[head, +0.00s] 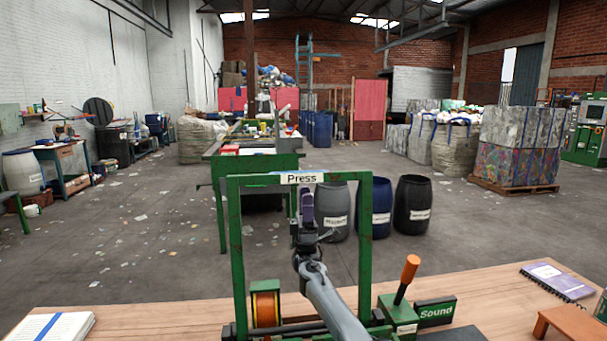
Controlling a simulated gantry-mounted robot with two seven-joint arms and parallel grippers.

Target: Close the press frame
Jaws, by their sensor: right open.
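The green press frame (237,240) stands upright at the front edge of the wooden bench, with a white "Press" label (301,179) on its top bar. My right arm comes up from the bottom of the picture, in front of the frame's opening. My right gripper (307,203) is open near the middle of the top bar, just below the label. I cannot tell whether it touches the bar. No object shows between its fingers. My left gripper is not in view.
An orange spool (265,308) sits at the frame's lower left. A white book (52,327), a notebook (557,280) and an orange stand (573,325) lie at the bench's sides.

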